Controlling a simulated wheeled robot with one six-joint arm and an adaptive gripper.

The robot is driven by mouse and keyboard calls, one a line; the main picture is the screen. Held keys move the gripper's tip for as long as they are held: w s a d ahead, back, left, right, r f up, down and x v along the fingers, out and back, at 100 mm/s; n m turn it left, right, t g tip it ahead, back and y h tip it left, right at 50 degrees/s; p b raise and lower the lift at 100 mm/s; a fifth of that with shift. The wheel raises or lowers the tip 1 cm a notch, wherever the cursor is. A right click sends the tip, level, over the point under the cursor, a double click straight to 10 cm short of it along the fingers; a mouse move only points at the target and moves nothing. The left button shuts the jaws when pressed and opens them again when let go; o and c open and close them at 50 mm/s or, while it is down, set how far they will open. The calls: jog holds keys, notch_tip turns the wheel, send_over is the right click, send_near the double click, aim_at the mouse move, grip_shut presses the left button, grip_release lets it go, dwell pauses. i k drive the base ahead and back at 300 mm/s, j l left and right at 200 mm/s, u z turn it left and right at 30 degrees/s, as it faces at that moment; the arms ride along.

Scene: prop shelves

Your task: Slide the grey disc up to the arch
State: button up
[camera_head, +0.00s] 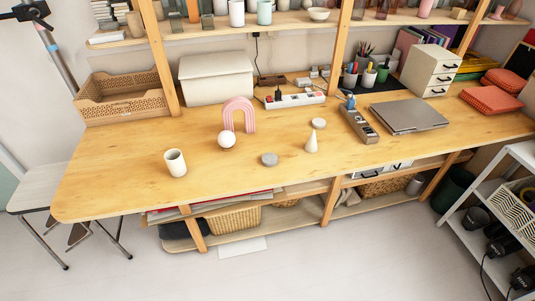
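A grey disc (269,159) lies flat on the wooden table, near its front edge and left of a pale cone (311,142). A pink arch (238,103) stands upright on the table, farther back and to the left of the disc. The disc and the arch are clearly apart. A white ball (226,140) sits just in front of the arch and overlaps the lower part of its left leg in the picture. A second, paler disc (318,123) lies behind the cone. My gripper is not in view.
A cream cup (175,163) stands left of the ball. A power strip (295,100), a grey and wooden block-like item (358,125) and a closed laptop (410,116) lie farther back and right. The table between the grey disc and the arch's right leg looks clear.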

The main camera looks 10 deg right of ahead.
aim_at(269, 159)
jog(key=i+j, duration=1)
jog(key=j, duration=0.2)
jog(key=i+z, duration=0.05)
